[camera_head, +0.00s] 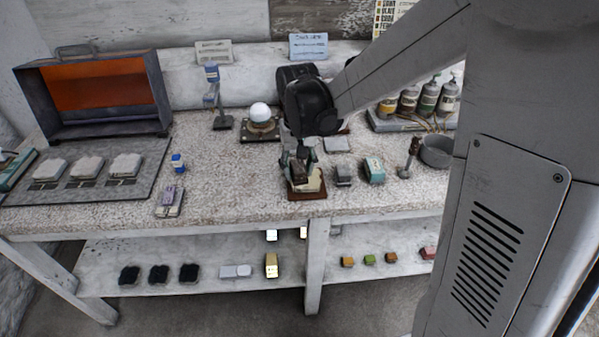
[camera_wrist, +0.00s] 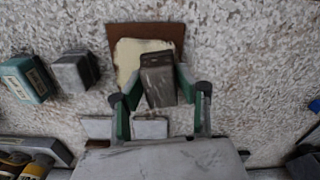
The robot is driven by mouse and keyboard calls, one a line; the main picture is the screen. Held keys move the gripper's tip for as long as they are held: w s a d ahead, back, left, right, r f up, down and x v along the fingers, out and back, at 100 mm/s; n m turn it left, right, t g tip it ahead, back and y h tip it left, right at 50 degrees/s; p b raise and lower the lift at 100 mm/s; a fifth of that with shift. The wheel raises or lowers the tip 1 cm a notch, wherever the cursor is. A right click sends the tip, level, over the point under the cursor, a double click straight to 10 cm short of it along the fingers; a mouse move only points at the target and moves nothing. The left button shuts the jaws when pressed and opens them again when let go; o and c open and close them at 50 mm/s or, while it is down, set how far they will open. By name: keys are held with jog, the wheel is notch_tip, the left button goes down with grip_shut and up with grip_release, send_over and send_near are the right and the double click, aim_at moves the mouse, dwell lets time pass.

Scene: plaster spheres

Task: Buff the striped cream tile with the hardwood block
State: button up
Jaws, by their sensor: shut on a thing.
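A cream tile (camera_wrist: 128,52) lies on a brown board (camera_wrist: 174,32) on the speckled bench. Stripes on it cannot be made out in either view. In the head view the tile (camera_head: 313,184) shows partly below my gripper (camera_head: 298,158). My gripper (camera_wrist: 163,98) is shut on a dark brown block (camera_wrist: 158,86), held between its green-sided fingers. The block lies over part of the tile and hides it. I cannot tell whether the block touches the tile or hovers just above it. The block also shows in the head view (camera_head: 297,171).
Close by stand a grey block (camera_head: 343,176) and a teal box (camera_head: 374,170). A white sphere (camera_head: 260,112) sits on a stand behind. Flat pale pieces (camera_wrist: 150,128) lie near the fingers. Bench left of the board is clear as far as a small stacked piece (camera_head: 169,203).

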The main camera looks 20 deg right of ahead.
aim_at(302, 187)
jog(key=shift+s+a, duration=0.1)
jog(key=shift+s, duration=1.65)
jog(key=shift+r, duration=0.15)
jog(key=shift+w+r+p, duration=0.45)
jog(key=shift+w+r, duration=0.2)
jog(key=shift+w, duration=0.25)
jog(key=shift+f, duration=0.25)
jog(key=shift+f+b, duration=0.6)
jog(key=shift+b, duration=0.15)
jog(key=shift+w, duration=0.15)
